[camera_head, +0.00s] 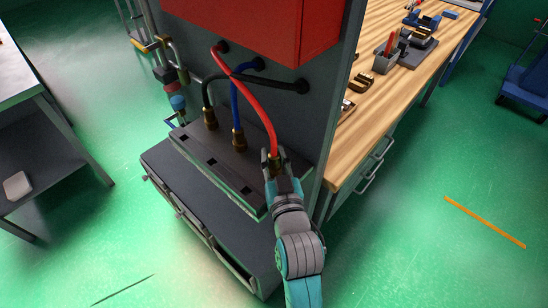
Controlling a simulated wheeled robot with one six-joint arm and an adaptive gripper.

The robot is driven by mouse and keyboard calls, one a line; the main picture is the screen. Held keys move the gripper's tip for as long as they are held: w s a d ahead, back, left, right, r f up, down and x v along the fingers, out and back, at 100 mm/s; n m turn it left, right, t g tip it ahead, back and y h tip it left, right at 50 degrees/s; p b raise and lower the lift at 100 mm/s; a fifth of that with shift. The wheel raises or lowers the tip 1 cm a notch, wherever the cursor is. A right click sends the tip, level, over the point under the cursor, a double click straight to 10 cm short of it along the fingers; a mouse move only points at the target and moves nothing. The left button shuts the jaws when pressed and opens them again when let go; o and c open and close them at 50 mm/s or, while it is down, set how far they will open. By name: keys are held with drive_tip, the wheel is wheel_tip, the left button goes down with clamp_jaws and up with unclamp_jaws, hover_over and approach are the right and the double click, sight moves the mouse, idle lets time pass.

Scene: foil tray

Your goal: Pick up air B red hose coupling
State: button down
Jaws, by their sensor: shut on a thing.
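The red hose (259,107) comes out of the red cabinet's underside area and curves down to the right. Its brass coupling (274,158) is at the lower end, between the fingers of my gripper (275,163). My gripper is shut on this coupling at the right end of the dark block (216,164). The fingers partly hide the coupling, and I cannot tell whether its lower end is seated in the block. A blue hose (236,103) and a black hose (206,94) end in brass couplings standing on the block, left of my gripper.
The red cabinet (262,28) hangs above the hoses on a grey panel (319,110). A wooden workbench (359,132) with tools stands close on the right. A grey drawer unit (188,203) carries the block. Green floor (400,250) is open at the lower right.

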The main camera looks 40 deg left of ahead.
wheel_tip(320, 180, up, 10)
drive_tip(key=shift+r, duration=0.1)
idle(0.4)
